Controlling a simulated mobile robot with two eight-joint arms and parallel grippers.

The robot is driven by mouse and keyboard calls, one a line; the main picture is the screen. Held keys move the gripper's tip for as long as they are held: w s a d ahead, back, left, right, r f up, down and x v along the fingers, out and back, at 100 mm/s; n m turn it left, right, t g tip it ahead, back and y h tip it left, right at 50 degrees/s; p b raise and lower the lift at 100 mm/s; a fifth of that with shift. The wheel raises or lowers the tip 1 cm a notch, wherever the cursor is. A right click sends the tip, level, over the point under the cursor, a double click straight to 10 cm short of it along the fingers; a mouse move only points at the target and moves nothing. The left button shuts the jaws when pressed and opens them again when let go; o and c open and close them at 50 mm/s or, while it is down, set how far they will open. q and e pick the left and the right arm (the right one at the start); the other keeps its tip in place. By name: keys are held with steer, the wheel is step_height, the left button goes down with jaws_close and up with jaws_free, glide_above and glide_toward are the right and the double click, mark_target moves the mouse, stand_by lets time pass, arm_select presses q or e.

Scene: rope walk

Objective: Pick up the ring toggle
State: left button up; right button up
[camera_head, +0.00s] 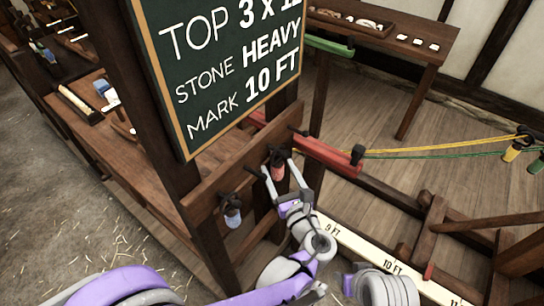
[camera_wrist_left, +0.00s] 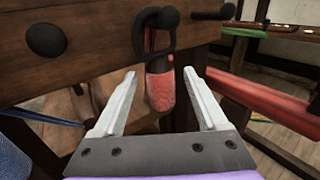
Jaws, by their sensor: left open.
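A red toggle with a dark ring at its top (camera_head: 278,171) hangs from a peg on the wooden rail. In the left wrist view its red body (camera_wrist_left: 160,92) hangs below the black ring, upright, between my finger lines. My left gripper (camera_head: 279,165) is open, with one finger on each side of the toggle. The wrist view also shows the open fingers (camera_wrist_left: 160,73) with nothing clamped; I cannot tell whether either touches the toggle. My right gripper is not in view.
A blue toggle (camera_head: 232,215) hangs on the rail (camera_head: 240,160) to the left. A chalkboard (camera_head: 225,65) stands above the rail. A red bar (camera_head: 325,155) juts out to the right. A marked scale board (camera_head: 385,262) lies low at the right.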

arm_select(q)
steer(key=shift+s+d, duration=0.1)
steer(key=shift+s, duration=0.1)
steer(key=shift+s+r, duration=0.1)
steer(key=shift+c, duration=0.9)
jaws_close()
steer(key=shift+r, duration=0.1)
